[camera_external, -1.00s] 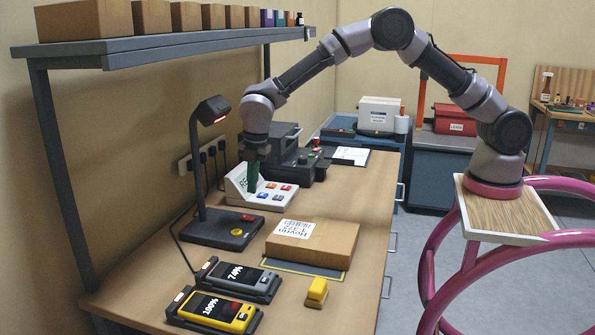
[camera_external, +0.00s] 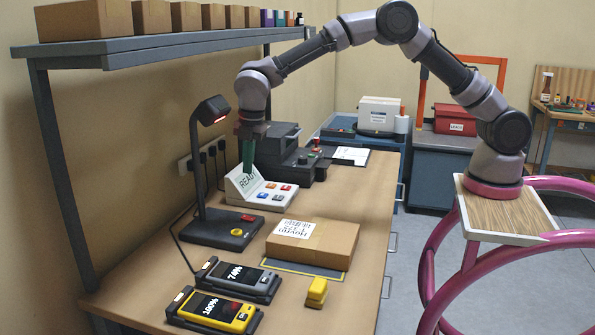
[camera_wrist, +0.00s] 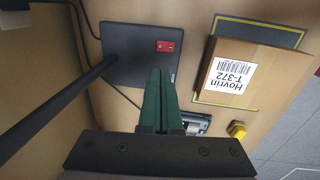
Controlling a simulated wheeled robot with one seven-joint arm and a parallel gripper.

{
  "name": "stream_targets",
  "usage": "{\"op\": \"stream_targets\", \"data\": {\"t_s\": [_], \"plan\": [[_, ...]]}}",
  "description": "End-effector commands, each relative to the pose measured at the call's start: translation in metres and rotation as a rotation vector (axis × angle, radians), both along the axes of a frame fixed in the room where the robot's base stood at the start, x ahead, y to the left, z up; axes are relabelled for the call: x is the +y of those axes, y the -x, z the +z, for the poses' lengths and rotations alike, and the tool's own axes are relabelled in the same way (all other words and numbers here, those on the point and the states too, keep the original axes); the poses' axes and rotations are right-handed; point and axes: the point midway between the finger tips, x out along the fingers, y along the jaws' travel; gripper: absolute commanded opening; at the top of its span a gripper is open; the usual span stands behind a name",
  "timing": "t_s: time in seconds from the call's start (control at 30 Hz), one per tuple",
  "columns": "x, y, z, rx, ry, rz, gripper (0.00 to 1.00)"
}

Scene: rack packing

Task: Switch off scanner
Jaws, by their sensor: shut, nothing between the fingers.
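The scanner is a black stand with a bent head (camera_external: 212,108) glowing red, on a flat black base (camera_external: 222,228). The base carries a red switch (camera_external: 248,217) and a yellow button (camera_external: 236,232). In the wrist view the red switch (camera_wrist: 165,46) shows on the base (camera_wrist: 128,62); the yellow button does not show there. My gripper (camera_external: 247,168) has green fingers, shut and empty, pointing down. It is in the air by the white control panel's screen, behind the scanner base and above it. The fingers (camera_wrist: 159,76) overlap the base's edge in the wrist view.
The white panel (camera_external: 262,201) reads READY and has several coloured buttons. A labelled cardboard box (camera_external: 325,243) lies right of the base. Two handhelds (camera_external: 238,279) and a yellow block (camera_external: 317,291) are in front. A shelf (camera_external: 160,46) runs above left.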

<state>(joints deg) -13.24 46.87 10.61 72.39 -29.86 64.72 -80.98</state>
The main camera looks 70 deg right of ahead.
Motion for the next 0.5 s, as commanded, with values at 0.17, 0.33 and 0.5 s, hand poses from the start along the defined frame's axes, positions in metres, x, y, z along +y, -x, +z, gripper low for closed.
{"op": "stream_targets", "data": {"t_s": [0.17,0.33,0.5], "plan": [[0.000,0.001,0.000,0.000,0.000,0.001,0.00],[0.000,0.000,-0.008,0.002,0.001,0.000,0.00],[0.000,-0.003,-0.037,0.004,0.002,0.002,0.00]]}}
